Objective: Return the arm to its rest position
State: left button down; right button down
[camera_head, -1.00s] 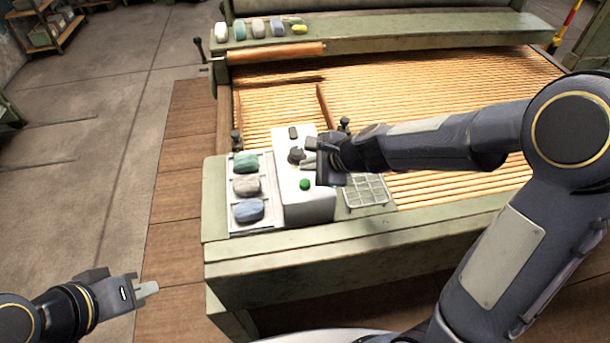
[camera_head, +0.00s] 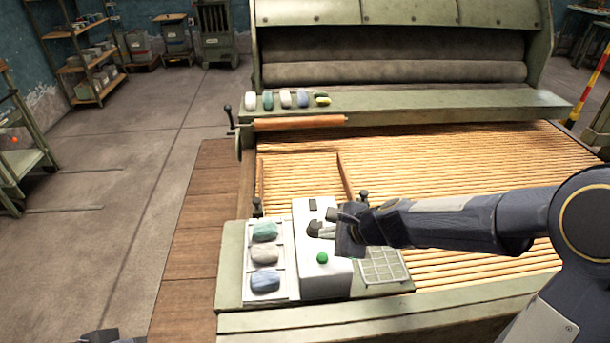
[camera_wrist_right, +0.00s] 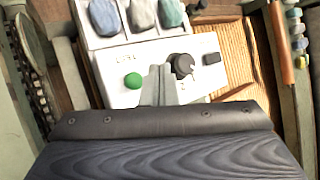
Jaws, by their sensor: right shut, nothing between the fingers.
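My right gripper (camera_head: 328,231) is shut and empty. It is at the white control box (camera_head: 311,282), by its black knob (camera_head: 313,229). In the right wrist view, its closed fingertips (camera_wrist_right: 158,72) show just beside the black knob (camera_wrist_right: 183,66), with the green button (camera_wrist_right: 133,81) on the other side. I cannot tell whether they touch the knob or the box. The right arm reaches in from the right over the slatted bed. Only a dark sliver of my left gripper (camera_head: 100,337) shows at the bottom left edge; its fingers are hidden.
A tray (camera_head: 284,233) with green, grey and blue lumps stands left of the box. A wire grid (camera_head: 382,266) lies to its right. A wooden roller (camera_head: 300,123) and several coloured pieces are at the back. The floor (camera_head: 150,130) to the left is open.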

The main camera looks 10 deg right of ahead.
jog(key=s+d+r+n+y+p, duration=0.1)
jog(key=s+d+r+n+p, duration=0.15)
jog(key=s+r+n, duration=0.6)
jog(key=s+d+n+h, duration=0.1)
jog(key=s+d+n, duration=0.1)
jog(key=s, duration=0.3)
jog(key=s+d+r+n+g+h+p, duration=0.1)
jog(key=s+d+n, duration=0.1)
jog(key=s, duration=0.4)
jog(key=s+d+r+n+h+p, duration=0.1)
jog(key=s+d+n, duration=0.2)
jog(key=s, duration=0.3)
jog(key=shift+s+n, duration=0.15)
jog(key=shift+n, duration=0.7)
jog(key=shift+d, duration=0.1)
